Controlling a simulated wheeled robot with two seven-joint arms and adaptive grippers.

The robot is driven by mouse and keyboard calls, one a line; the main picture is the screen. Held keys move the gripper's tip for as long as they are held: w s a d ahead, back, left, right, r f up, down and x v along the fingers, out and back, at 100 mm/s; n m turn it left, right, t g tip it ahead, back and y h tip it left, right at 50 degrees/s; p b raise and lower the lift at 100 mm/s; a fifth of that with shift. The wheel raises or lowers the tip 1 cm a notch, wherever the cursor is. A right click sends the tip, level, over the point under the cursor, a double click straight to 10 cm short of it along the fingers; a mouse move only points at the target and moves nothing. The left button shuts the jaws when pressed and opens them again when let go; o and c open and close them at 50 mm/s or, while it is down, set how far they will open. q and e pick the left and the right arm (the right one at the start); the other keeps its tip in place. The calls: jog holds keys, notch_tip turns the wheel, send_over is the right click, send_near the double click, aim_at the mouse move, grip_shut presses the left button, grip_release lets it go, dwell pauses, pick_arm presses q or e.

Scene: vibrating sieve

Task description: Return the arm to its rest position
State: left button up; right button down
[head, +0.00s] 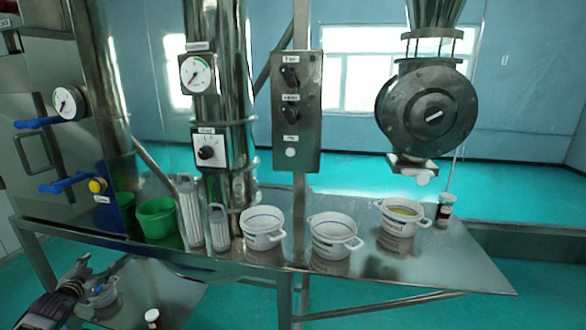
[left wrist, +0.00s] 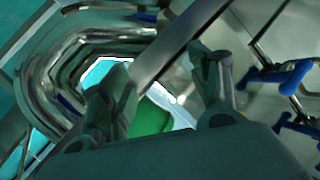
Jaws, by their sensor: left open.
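My left gripper (head: 98,268) is at the lower left of the head view, in front of the steel table's left front edge. Its fingers are apart and nothing shows between them. In the left wrist view, the two dark fingers of the gripper (left wrist: 168,75) stand apart, with a steel surface and a green bucket (left wrist: 150,118) beyond them. The wrist view is tilted. My right gripper is in neither view.
The steel table (head: 460,265) bears a green bucket (head: 158,218), several white pots, such as one (head: 336,235) in the middle, and two ribbed cylinders. Blue handles (head: 68,183) stick out from the cabinet at left. A small jar (head: 152,318) is low in front.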

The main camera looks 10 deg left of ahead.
pick_arm(q)
jog(key=s+f+g, duration=0.2)
jog(key=s+f, duration=0.4)
jog(key=f, duration=0.6)
jog(key=s+f+g, duration=0.2)
jog(key=s+f, duration=0.3)
jog(key=f, duration=0.6)
jog(key=s+f+g, duration=0.2)
jog(key=s+f, duration=0.4)
jog(key=f, duration=0.6)
jog(key=s+d+f+g+h, duration=0.15)
jog(key=s+d+f, duration=0.35)
jog(key=s+f, duration=0.5)
jog(key=s+d+f+m+g+h, duration=0.15)
jog(key=s+d+f+g, duration=0.35)
jog(key=s+d+f, duration=1.25)
jog(key=s+d+f+h, duration=0.1)
jog(key=s+d, duration=0.1)
jog(key=d, duration=0.7)
jog(key=s+d+f+h, duration=0.1)
jog(key=s+d, duration=0.2)
jog(key=d, duration=0.7)
jog(key=shift+f+h, duration=0.15)
jog(key=shift+h, duration=0.25)
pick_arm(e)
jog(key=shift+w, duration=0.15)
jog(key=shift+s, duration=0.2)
